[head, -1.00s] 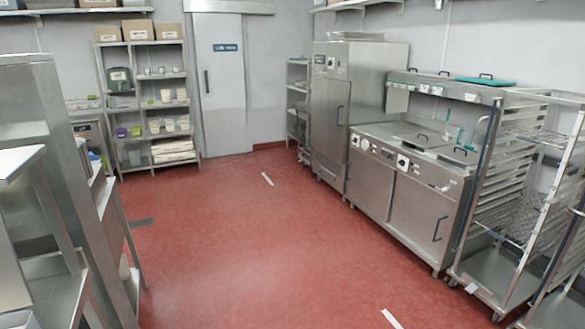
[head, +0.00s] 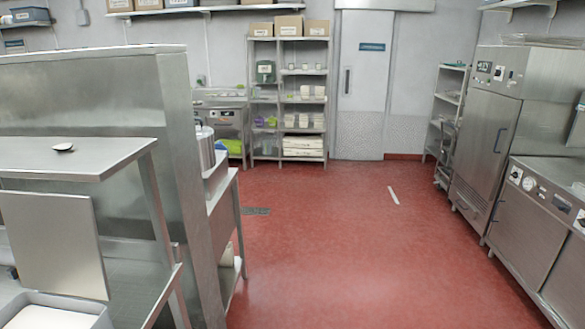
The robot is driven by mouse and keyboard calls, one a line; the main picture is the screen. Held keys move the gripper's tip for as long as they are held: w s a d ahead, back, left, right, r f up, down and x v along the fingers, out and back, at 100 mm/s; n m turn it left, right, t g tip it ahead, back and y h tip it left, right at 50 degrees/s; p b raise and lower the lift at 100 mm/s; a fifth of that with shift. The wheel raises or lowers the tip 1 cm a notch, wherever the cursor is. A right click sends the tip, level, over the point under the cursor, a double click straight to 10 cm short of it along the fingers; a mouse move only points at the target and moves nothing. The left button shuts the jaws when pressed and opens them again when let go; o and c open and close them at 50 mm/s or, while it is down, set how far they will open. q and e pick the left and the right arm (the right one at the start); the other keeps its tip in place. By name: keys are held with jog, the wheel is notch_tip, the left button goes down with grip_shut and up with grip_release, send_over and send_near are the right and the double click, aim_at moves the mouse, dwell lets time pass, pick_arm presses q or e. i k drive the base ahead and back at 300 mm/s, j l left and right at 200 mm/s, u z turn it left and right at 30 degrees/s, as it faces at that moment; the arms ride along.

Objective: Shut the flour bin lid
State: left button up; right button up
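Neither of my grippers is in view.
The red floor (head: 320,250) is clear in the middle. Steel cabinets (head: 525,215) line the right.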

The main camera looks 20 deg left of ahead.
aim_at(54, 239)
jog(key=i+j, duration=0.1)
jog(key=i, duration=1.1)
jog(key=i+l+u, duration=0.25)
jog(key=i+u, duration=0.25)
jog(key=i+l+u, duration=0.45)
jog(key=i+u, duration=0.15)
jog(key=u, duration=2.8)
